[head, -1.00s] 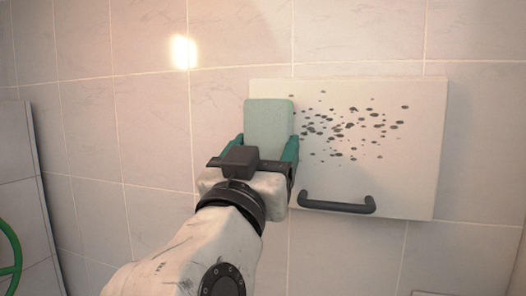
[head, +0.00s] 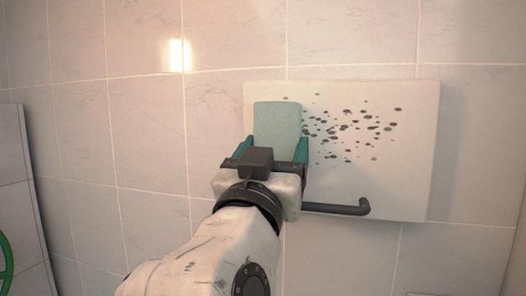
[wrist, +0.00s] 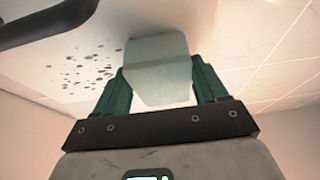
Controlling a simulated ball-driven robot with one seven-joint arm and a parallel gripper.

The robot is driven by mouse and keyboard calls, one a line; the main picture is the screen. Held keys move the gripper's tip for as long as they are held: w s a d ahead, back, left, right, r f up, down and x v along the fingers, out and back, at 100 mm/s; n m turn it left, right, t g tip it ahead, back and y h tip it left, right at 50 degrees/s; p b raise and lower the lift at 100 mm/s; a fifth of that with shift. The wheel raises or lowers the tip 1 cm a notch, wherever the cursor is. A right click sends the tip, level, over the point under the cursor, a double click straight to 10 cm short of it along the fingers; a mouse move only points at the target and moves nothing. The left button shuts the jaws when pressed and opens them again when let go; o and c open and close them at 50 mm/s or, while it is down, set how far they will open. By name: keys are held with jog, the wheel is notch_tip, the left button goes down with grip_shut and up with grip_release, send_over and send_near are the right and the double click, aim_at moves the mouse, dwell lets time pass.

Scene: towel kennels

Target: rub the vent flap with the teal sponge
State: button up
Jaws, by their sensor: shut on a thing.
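The vent flap (head: 405,185) is a pale square panel on the tiled wall, with a dark bar handle (head: 340,209) low on it. Dark spots (head: 345,127) are scattered over its upper middle, and they also show in the wrist view (wrist: 90,64). My gripper (head: 278,150) is shut on the pale teal sponge (head: 277,125), between its teal fingers. The sponge is in front of the flap's left part, left of most spots. In the wrist view the sponge (wrist: 157,70) reaches up to the flap (wrist: 130,20); I cannot tell whether they touch. My gripper hides the handle's left end.
The handle stands out from the flap, close to the right of my gripper; it also shows in the wrist view (wrist: 50,22). A pale tiled side panel (head: 22,200) and part of a green ring (head: 6,262) are at the left edge.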

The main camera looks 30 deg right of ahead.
jog(key=shift+s+d+p, duration=0.5)
jog(key=shift+s+d, duration=2.4)
jog(key=shift+d, duration=0.1)
jog(key=shift+s+d+p, duration=0.8)
jog(key=shift+s+d, duration=1.5)
jog(key=shift+w, duration=0.1)
jog(key=shift+a, duration=0.1)
jog(key=w+a+b, duration=0.9)
jog(key=w+a, duration=0.5)
jog(key=shift+w+r, duration=0.1)
